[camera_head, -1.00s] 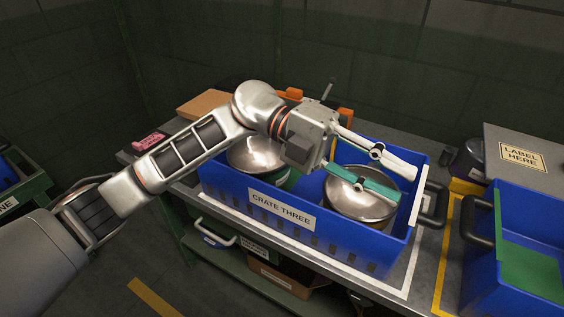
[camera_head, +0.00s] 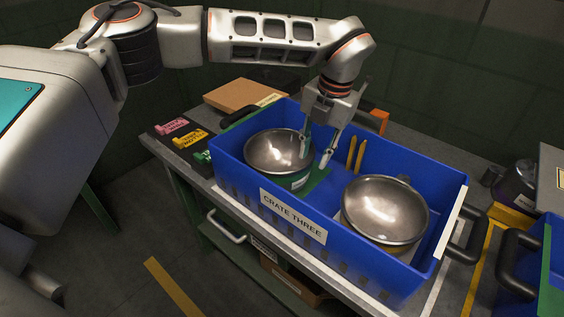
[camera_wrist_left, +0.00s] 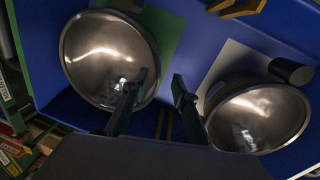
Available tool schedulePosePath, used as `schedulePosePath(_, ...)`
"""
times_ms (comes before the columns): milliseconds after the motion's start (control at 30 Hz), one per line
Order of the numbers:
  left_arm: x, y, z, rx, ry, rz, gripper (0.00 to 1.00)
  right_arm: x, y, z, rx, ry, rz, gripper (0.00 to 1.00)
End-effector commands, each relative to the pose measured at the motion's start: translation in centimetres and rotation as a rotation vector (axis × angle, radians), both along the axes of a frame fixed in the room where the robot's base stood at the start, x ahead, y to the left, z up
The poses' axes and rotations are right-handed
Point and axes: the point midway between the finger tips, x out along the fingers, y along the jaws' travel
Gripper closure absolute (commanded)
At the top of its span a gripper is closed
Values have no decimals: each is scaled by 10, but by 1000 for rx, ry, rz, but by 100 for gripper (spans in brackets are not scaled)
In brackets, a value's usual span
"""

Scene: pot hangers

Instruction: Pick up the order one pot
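Two steel pots stand in the blue crate (camera_head: 335,262) labelled CRATE THREE. The left pot (camera_head: 265,151) is by a green patch and also shows in the left wrist view (camera_wrist_left: 95,60). The right pot (camera_head: 385,210) is by a pale patch and shows there too (camera_wrist_left: 262,122). I cannot read which is the order one pot. My left gripper (camera_head: 316,155) is open and empty, pointing down at the left pot's right side. In the left wrist view, one finger overlaps that pot's rim and the other is between the pots. My right gripper is not in view.
A cardboard box (camera_head: 245,95) and pink (camera_head: 172,127) and yellow (camera_head: 190,139) tags lie behind and left of the crate. Yellow strips (camera_head: 356,153) show between the pots. Another blue crate (camera_head: 530,262) and a dark jar (camera_head: 515,183) stand at the right.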

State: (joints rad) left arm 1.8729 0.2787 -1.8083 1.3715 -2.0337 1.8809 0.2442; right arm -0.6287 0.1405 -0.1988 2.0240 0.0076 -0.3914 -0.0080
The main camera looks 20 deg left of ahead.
Motion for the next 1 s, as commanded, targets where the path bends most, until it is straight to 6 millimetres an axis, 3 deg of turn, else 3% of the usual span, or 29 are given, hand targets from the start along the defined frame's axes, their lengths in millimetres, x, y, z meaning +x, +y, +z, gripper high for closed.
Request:
schedulePosePath(467, 1, 7, -34, -4, 1, -1, 72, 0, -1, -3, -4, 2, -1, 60)
schedulePosePath(733, 3, 17, -71, -5, 4, -3, 72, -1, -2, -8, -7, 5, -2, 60)
schedulePosePath(1000, 3, 18, -75, -4, -1, -2, 72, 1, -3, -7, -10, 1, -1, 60)
